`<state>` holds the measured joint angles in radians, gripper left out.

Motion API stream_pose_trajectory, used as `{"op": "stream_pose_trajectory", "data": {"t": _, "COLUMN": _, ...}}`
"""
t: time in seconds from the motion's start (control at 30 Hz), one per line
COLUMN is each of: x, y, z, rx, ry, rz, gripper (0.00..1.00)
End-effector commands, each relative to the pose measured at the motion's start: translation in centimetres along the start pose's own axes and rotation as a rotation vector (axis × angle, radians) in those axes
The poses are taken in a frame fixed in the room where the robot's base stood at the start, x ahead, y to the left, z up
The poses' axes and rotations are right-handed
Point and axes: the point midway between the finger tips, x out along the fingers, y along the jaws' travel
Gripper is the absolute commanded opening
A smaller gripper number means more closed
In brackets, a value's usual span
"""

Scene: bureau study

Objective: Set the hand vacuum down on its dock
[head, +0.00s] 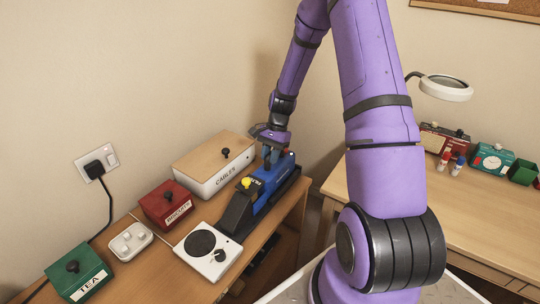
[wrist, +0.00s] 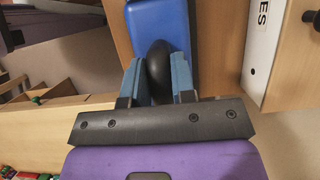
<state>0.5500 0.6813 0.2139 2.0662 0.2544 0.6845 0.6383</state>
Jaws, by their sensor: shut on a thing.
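The hand vacuum (head: 266,190) is blue with a yellow button and a dark nozzle end, and lies lengthwise near the right end of the left wooden desk. My gripper (head: 270,155) is above its rear end. In the wrist view, the fingers of my gripper (wrist: 157,85) are shut on the vacuum's black handle (wrist: 157,62), with its blue body (wrist: 160,18) beyond. A dark, long base (head: 272,210), which looks like the dock, shows under and along the vacuum. I cannot tell whether the vacuum rests on it or is just above it.
A white CABLES box (head: 214,166) stands close behind the vacuum. A white device with a black disc (head: 207,251), a red box (head: 166,206), a white earbud case (head: 131,241) and a green TEA box (head: 78,273) lie leftward. A second desk (head: 440,215) stands right, past a gap.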

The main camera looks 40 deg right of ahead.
Motion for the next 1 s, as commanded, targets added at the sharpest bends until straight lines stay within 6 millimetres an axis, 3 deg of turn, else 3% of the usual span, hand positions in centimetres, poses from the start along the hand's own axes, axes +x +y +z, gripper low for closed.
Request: {"op": "stream_pose_trajectory", "data": {"t": 1.0, "x": 0.48, "y": -0.03, "z": -0.22, "rx": 0.000, "ry": 0.000, "rz": -0.001, "gripper": 0.00}}
